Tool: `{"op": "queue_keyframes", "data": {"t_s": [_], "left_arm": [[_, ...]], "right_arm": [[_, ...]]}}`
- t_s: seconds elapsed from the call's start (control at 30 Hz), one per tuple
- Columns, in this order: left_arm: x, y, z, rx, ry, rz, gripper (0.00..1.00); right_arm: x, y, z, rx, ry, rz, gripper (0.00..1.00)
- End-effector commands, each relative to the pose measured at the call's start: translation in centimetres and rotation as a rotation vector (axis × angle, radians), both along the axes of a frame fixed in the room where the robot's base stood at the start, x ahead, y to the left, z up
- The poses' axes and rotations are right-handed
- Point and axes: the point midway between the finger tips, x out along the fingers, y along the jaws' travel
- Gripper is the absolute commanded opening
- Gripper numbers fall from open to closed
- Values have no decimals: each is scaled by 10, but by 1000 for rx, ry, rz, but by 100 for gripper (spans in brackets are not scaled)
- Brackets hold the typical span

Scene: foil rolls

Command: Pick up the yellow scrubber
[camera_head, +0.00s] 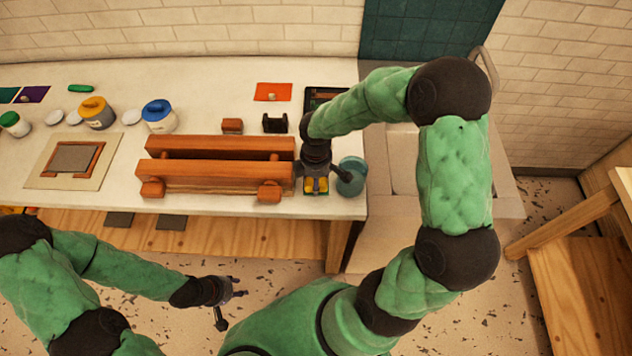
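The yellow scrubber (310,189) is a small yellow piece with dark and green parts around it. It lies near the front right of the white counter, right of the wooden rack. My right gripper (316,184) points down directly over it, with its fingers at the scrubber and hiding part of it. Whether those fingers have closed on it is too small to tell. My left gripper (233,309) is in front of the counter, over the floor, with its fingers spread and nothing between them.
A teal round container (351,176) stands close right of my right gripper. The orange-brown wooden rack (215,170) is close on its left. An orange sheet (272,92), a black holder (275,123) and several lidded jars stand farther back. The counter's front edge is near.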

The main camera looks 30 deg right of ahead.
Motion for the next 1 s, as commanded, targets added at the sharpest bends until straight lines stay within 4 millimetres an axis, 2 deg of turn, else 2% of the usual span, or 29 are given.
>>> {"op": "queue_keyframes", "data": {"t_s": [0.03,0.17,0.37,0.5,0.7,1.0], "left_arm": [[0,0,4,0,0,0,40],[0,0,8,0,0,0,40],[0,0,18,0,0,0,40],[0,0,20,0,0,0,40],[0,0,24,0,0,0,40],[0,0,26,0,0,0,40]], "right_arm": [[0,0,11,-1,-3,0,23],[-20,2,32,0,-4,-1,23],[-54,6,72,1,-5,0,23],[-85,9,83,-1,-3,0,23],[-116,12,96,0,-2,0,23],[-138,14,105,0,0,-1,23]]}}
